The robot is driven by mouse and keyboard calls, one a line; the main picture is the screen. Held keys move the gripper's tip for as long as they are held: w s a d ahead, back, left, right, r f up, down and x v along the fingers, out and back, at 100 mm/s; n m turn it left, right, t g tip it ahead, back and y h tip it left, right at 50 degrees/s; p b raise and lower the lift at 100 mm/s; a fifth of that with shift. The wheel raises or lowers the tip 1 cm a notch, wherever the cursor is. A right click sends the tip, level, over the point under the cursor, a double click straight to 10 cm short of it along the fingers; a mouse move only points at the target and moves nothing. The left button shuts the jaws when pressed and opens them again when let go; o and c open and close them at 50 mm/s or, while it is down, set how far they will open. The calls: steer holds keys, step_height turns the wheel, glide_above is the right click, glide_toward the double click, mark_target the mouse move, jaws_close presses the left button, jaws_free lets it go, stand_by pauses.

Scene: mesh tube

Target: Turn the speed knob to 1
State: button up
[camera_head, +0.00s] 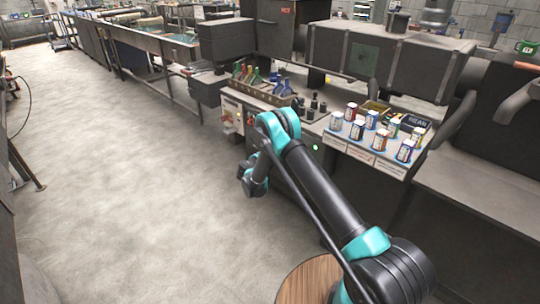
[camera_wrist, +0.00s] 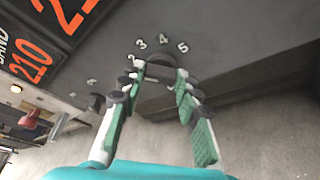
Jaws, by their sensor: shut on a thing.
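The speed knob (camera_wrist: 161,71) is a dark round knob on the grey machine panel, between my fingertips in the wrist view. White numerals, with 3, 4 and 5 readable, arc around its upper side. My gripper (camera_wrist: 158,78) has green-padded fingers on both sides of the knob and is shut on it. The knob's pointer cannot be made out. In the head view my teal and black arm reaches to the machine front, and the knob is hidden there.
Orange-digit displays (camera_wrist: 32,60) sit on the panel at left, with another dark knob (camera_wrist: 97,102) below. In the head view, several cans (camera_head: 357,129) stand on the machine's shelf and bottles fill a rack (camera_head: 257,94). The floor (camera_head: 120,200) at left is clear.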

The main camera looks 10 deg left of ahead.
steer(key=shift+w+a+r+n+g+h, duration=0.1)
steer(key=shift+n+g+h, duration=0.55)
steer(key=shift+n, duration=0.7)
steer(key=shift+a+n+g+h, duration=0.1)
steer(key=shift+n+g+h, duration=0.35)
steer(key=shift+n+g, duration=0.65)
steer(key=shift+n+t, duration=0.25)
steer(key=shift+n, duration=0.1)
steer(key=o, duration=1.1)
steer(key=v, duration=1.2)
